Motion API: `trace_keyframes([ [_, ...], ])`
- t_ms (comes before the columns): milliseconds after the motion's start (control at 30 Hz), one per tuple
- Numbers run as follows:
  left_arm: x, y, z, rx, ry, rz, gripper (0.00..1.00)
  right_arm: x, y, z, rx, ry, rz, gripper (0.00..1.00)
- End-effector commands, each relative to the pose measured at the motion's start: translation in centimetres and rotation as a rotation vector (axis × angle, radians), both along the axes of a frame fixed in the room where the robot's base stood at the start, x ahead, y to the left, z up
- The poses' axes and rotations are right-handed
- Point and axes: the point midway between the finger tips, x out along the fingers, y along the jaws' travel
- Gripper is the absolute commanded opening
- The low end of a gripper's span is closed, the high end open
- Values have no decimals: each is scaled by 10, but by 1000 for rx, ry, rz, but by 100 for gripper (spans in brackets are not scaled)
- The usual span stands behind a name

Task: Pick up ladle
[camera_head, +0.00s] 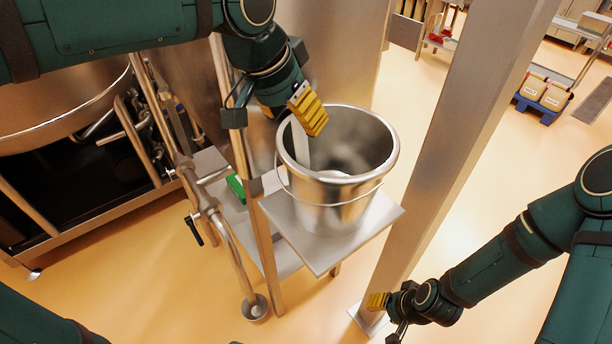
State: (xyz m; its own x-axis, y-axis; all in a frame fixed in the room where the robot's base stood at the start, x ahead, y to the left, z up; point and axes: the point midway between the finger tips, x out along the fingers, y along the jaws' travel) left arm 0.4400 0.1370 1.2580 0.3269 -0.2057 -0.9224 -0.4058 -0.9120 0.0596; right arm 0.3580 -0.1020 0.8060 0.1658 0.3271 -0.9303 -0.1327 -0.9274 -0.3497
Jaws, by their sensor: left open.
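A steel bucket (340,206) stands upright on a small metal shelf. A pale flat strip (300,146), which looks like the ladle's handle, rises from inside the bucket at its left side. The ladle's bowl is not clearly visible. My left gripper (290,112) is open above the bucket's left rim, with one yellow finger pad showing and the other mostly hidden. The strip's top end lies just below and between its fingers; I cannot tell whether they touch. My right gripper (380,306) is low at the right, away from the bucket, and its opening is unclear.
The shelf (315,254) has a bare front edge. A slanted steel post (450,130) stands right of the bucket. Pipes with a black valve lever (194,230) and a large steel vessel (60,110) are at the left. Open floor lies at the right.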

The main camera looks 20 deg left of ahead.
Motion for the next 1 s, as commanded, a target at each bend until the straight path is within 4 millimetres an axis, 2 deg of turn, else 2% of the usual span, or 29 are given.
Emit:
trace_keyframes([
  [33,1,-2,-9,1,4,-1,59,-1,0,-3,0,2,1,47],
  [200,7,-5,-23,0,0,1,59,-2,0,-5,0,3,2,47],
  [467,8,-6,-24,0,-2,1,59,-2,0,-5,0,4,3,47],
  [567,8,-6,-24,0,-2,1,29,-2,0,-5,0,3,2,47],
  [633,8,-6,-24,0,-2,1,5,-2,0,-5,0,3,2,47],
  [667,8,-6,-24,0,-2,1,0,-2,0,-5,0,3,2,47],
  [1000,8,-6,-23,-1,-3,1,0,-1,0,-5,0,3,2,47],
])
